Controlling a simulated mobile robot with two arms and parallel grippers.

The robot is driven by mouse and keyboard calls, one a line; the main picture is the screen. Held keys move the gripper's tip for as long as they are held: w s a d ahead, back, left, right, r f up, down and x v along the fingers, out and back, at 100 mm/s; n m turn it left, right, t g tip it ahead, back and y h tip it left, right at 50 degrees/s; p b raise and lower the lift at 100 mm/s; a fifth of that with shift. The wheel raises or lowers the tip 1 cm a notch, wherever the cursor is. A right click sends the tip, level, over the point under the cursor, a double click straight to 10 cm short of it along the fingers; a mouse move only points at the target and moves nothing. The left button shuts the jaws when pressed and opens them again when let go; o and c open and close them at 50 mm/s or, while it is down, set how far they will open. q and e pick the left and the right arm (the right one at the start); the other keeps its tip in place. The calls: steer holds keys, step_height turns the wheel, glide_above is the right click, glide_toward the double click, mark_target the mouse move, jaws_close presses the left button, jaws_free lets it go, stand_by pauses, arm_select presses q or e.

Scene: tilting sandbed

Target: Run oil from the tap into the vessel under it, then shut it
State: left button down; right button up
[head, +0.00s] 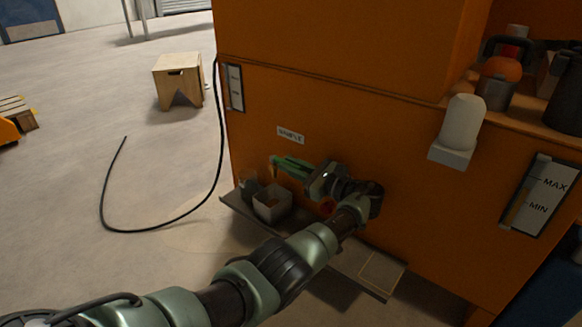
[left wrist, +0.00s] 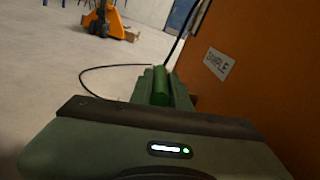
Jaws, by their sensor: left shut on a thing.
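My left gripper (head: 287,164) is at the orange machine's side, just below the SAMPLE label (head: 291,135). It is shut on the tap's green handle (left wrist: 160,86), which shows between the fingers in the left wrist view. The tap's body and spout are mostly hidden by the fingers, and I cannot tell whether oil is running. Below the fingertips, on a grey shelf (head: 232,200), stand a small glass-like vessel (head: 248,187) and a pale open box (head: 271,206). I cannot make out what is inside them. My right gripper is not in view.
The orange machine (head: 330,110) fills the middle and right. It carries a MAX/MIN gauge (head: 541,196) and a white bottle on a bracket (head: 462,122). A black hose (head: 160,230) loops on the floor. A wooden stool (head: 180,80) stands farther back. The floor at left is largely clear.

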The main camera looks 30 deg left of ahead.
arm_select(q)
steer(key=c, duration=1.3)
jaws_free()
steer(key=shift+c, duration=0.2)
steer(key=shift+d, duration=0.3)
steer(key=d+p, duration=0.1)
steer(key=d, duration=0.6)
steer(key=shift+s+p, duration=0.35)
steer(key=shift+s, duration=0.1)
